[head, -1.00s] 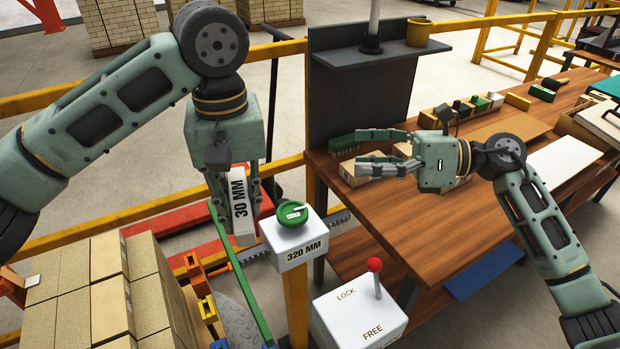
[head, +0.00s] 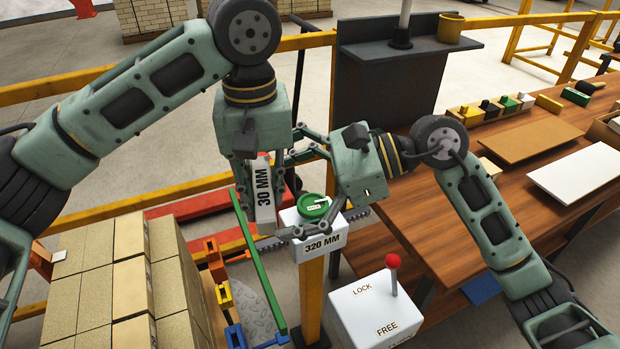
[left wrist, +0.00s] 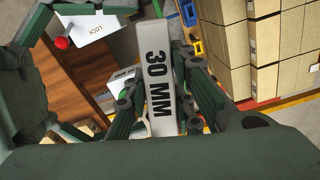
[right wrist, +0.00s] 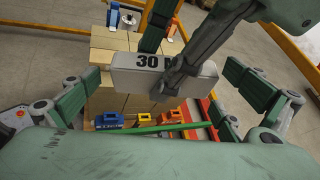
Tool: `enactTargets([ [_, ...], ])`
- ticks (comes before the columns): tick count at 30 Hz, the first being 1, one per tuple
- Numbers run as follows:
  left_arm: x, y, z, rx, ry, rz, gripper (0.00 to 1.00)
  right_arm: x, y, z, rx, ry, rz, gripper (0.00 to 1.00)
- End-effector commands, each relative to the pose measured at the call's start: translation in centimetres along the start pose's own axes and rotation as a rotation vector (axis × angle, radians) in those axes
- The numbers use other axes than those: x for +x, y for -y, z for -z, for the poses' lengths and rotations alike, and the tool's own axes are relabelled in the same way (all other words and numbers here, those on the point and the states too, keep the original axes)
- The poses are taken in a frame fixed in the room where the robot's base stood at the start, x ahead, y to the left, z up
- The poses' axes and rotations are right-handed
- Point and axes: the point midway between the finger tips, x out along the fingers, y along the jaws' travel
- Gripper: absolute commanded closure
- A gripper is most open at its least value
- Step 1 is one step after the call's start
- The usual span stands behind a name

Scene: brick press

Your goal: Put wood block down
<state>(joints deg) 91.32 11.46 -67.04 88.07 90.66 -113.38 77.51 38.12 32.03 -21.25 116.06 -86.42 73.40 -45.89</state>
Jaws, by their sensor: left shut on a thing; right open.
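A pale grey block marked 30 MM (head: 264,186) is held upright in my left gripper (head: 260,203), above and left of the 320 MM box (head: 312,240). In the left wrist view the block (left wrist: 158,75) sits between the closed fingers. My right gripper (head: 287,195) is open, its fingers reaching left around the block's height. In the right wrist view the block (right wrist: 130,78) lies between my spread right fingers, with a gap on each side. I cannot tell whether the right fingers touch it. The block's surface shows no clear wood grain.
A green knob (head: 314,207) tops the 320 MM box. A LOCK/FREE box (head: 370,310) with a red-knobbed lever stands in front. Stacked tan bricks (head: 130,260) fill the lower left. The wooden bench (head: 450,215) on the right has bare room near its front.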

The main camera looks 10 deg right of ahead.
Motion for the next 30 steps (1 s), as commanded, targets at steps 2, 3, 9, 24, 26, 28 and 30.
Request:
enactTargets([
  [2, 0.0, 0.0, 0.0, 0.0, 0.0, 0.0, 1.0, 1.2, 0.0, -0.1, 0.001, 0.002, -0.001, 0.0],
  [3, 0.0, 0.0, 0.0, 0.0, 0.0, 0.0, 1.0, 1.7, 0.0, 0.0, 0.001, 0.002, -0.002, 0.0],
  [9, -0.1, 0.0, 0.0, 0.0, -0.001, -0.001, 1.0, 3.1, 0.0, 0.0, 0.002, 0.001, -0.002, 0.0],
  [24, -0.1, -0.1, 0.1, 0.0, -0.003, -0.003, 1.0, 3.3, -0.1, 0.0, 0.003, 0.0, -0.004, 0.18],
  [26, -0.1, -0.1, 0.1, -0.001, -0.004, -0.003, 1.0, 3.3, -0.2, 0.0, 0.003, 0.0, -0.005, 0.23],
  [28, -0.1, -0.1, 0.1, -0.001, -0.005, -0.004, 1.0, 3.3, -0.2, 0.0, 0.003, 0.0, -0.007, 0.29],
  [30, -0.1, -0.1, 0.1, -0.001, -0.006, -0.005, 0.77, 3.4, -0.3, 0.0, 0.003, 0.001, -0.008, 0.34],
])
